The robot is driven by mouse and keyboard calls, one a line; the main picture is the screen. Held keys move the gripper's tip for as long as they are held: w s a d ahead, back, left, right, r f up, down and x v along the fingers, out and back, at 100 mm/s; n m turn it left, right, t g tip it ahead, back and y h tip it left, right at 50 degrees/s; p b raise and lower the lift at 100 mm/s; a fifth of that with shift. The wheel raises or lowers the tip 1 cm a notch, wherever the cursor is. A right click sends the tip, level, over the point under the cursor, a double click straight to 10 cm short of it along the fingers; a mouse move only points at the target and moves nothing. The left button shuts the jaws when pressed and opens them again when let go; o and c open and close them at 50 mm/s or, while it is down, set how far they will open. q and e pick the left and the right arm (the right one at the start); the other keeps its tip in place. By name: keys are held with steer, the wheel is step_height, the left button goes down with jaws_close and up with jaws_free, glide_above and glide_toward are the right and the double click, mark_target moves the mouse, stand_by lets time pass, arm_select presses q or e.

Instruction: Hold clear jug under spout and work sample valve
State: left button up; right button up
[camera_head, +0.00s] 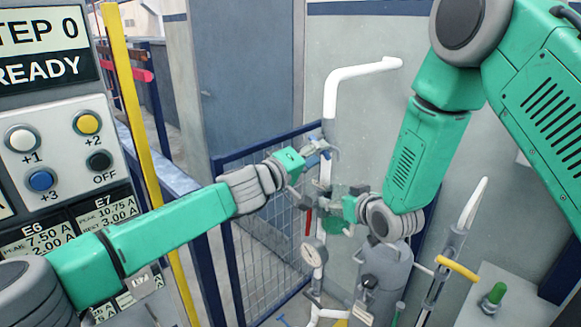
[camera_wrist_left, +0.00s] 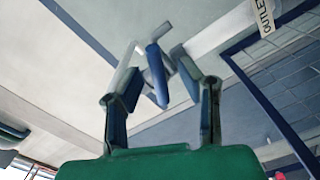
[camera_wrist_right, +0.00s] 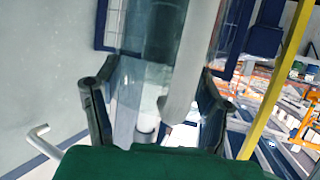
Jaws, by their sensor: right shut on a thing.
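The clear jug (camera_wrist_right: 133,85) stands between the fingers of my right gripper (camera_wrist_right: 155,95), which is shut on it. A pale spout pipe (camera_wrist_right: 190,65) reaches down at the jug; I cannot tell whether its end is inside or behind the clear wall. In the head view my right gripper (camera_head: 342,208) is beside the white standpipe, and the jug is hard to make out. My left gripper (camera_wrist_left: 160,90) is open, its fingers apart around the blue valve lever (camera_wrist_left: 157,76). In the head view my left gripper (camera_head: 308,160) is at the standpipe, above my right one.
The white standpipe (camera_head: 330,100) bends right at its top. A red handle (camera_head: 308,221) and a pressure gauge (camera_head: 314,251) sit lower on it. A blue mesh fence (camera_head: 262,225) stands behind at left, a grey tank (camera_head: 383,268) below, and a button panel (camera_head: 62,150) at far left.

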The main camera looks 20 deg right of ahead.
arm_select(q)
steer(key=v, duration=0.9)
steer(key=shift+a, duration=0.25)
stand_by(6.8)
